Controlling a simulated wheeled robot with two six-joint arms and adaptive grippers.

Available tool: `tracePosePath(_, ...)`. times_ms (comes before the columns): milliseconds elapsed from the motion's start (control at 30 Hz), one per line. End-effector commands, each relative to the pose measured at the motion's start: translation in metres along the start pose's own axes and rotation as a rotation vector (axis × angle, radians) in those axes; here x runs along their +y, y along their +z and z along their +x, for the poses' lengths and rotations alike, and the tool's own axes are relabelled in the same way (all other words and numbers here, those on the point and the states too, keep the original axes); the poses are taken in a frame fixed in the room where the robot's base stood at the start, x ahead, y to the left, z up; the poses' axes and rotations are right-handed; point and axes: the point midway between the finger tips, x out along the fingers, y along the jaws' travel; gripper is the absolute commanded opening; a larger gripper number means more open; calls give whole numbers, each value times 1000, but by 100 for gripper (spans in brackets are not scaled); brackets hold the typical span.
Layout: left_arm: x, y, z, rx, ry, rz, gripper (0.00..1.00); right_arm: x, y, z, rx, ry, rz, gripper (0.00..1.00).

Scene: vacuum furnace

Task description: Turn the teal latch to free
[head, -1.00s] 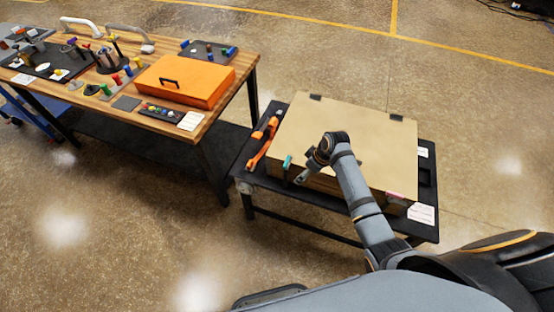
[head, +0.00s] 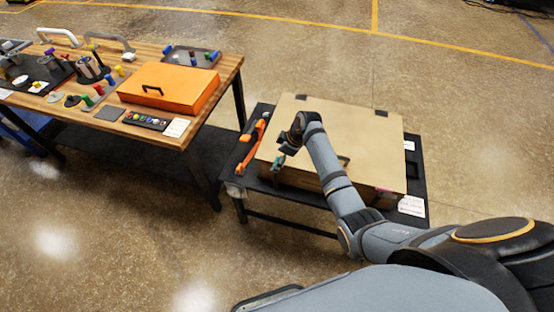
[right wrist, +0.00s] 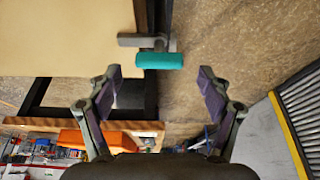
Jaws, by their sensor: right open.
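The tan box (head: 365,135) sits on a black stand, lid down. The teal latch (head: 278,163) is at its front left corner, partly hidden by my right gripper (head: 284,150). In the right wrist view the teal latch (right wrist: 160,61) is a short teal bar on a grey arm at the box edge. My right gripper (right wrist: 160,74) is open and empty. Its fingertips lie either side of the latch in that picture, with the latch a little past them; no contact shows. A pink latch (head: 384,190) is at the box's front right. My left gripper is not in view.
An orange tool (head: 250,146) lies on the black stand (head: 238,178) left of the box. A wooden table (head: 228,80) with an orange case (head: 170,88) and small parts stands to the left. A white label (head: 411,206) is at the stand's right. Floor in front is clear.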

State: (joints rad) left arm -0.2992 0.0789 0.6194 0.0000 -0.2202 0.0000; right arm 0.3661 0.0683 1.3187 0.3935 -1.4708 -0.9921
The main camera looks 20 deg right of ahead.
Motion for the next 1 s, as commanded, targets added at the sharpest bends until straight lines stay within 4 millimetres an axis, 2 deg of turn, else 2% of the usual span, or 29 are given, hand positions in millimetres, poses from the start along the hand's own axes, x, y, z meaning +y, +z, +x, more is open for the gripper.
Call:
tracePosePath(100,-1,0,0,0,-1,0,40,1,0,13,0,2,1,79)
tracePosePath(200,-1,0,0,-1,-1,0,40,1,0,19,0,2,-1,79)
tracePosePath(467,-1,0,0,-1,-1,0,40,1,0,20,0,3,0,78)
tracePosePath(833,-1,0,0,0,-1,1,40,1,0,20,0,2,0,28)
tracePosePath(867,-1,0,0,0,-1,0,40,1,0,20,0,2,0,25)
tracePosePath(1000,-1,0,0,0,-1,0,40,1,0,20,-1,0,-5,25)
